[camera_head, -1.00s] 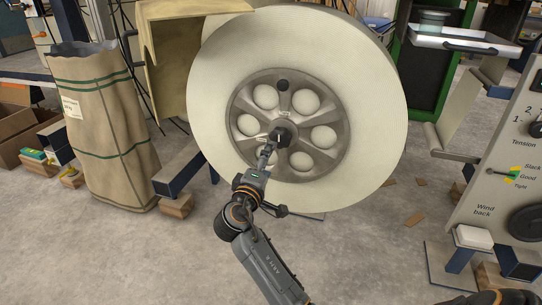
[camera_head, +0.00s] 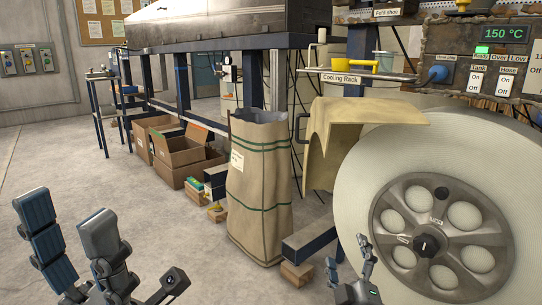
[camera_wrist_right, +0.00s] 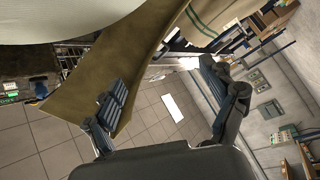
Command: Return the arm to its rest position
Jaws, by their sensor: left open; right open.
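The large cream tape reel (camera_head: 352,190) stands upright at the right of the head view, with a grey spoked hub (camera_head: 427,243). My right gripper (camera_head: 350,262) is open at the bottom of the head view, in front of the reel's lower left edge and apart from the hub. In the right wrist view its spread fingers (camera_wrist_right: 165,95) have no object held between them. My left gripper (camera_head: 75,240) is open and empty at the lower left of the head view, over the floor. The rest of both arms is out of the head view.
A tan sheet (camera_head: 345,130) hangs beside the reel. A tall paper sack (camera_head: 258,200) stands left of it, with cardboard boxes (camera_head: 185,155) behind. A control panel (camera_head: 490,60) is at the upper right. The floor (camera_head: 60,165) at the left is clear.

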